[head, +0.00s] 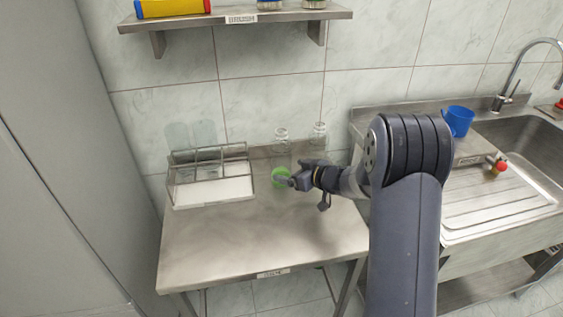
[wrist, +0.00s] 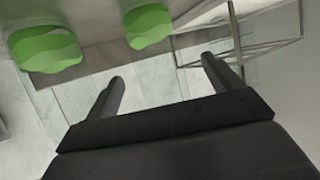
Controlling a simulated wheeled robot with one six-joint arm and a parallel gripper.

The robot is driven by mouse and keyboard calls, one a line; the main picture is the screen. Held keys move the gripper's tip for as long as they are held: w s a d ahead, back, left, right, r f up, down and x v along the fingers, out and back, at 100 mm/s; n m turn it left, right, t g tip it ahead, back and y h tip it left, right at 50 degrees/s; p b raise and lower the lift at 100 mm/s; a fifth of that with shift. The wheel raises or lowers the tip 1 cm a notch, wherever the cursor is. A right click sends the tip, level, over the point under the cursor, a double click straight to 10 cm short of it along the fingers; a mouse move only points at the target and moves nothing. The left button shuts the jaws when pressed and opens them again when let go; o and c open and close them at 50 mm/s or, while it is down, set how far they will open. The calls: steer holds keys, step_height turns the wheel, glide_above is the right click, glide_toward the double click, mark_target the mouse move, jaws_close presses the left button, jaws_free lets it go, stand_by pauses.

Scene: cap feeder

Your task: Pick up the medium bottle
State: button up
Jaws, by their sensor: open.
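Two clear bottles stand at the back of the steel table, a left one (head: 281,142) and a right one (head: 319,136). A green thing (head: 281,177) shows by my gripper (head: 290,181), which hides part of it. In the wrist view, two green, liquid-like bodies show, a larger one (wrist: 45,48) at upper left and a smaller one (wrist: 148,24) at top centre, seemingly in clear vessels with faint outlines. My gripper (wrist: 163,84) is open, with nothing visible between its fingers. I cannot tell which bottle is the medium one.
A wire-framed rack (head: 210,152) with a white base stands on the left of the steel table (head: 205,262); its bars also show in the wrist view (wrist: 238,48). A shelf (head: 195,23) hangs above. A sink counter with a blue cup (head: 459,121) is right. The table's front is clear.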

mark_target(282, 131)
steer(key=shift+d+x, duration=0.2)
steer(key=shift+x, duration=2.8)
steer(key=shift+f, duration=0.15)
steer(key=shift+c, duration=0.6)
steer(key=c, duration=0.9)
steer(key=shift+c, duration=0.2)
step_height(282, 131, up, 18)
steer(key=p, duration=0.4)
steer(key=shift+p, duration=0.3)
step_height(282, 131, up, 5)
steer(key=p, duration=0.7)
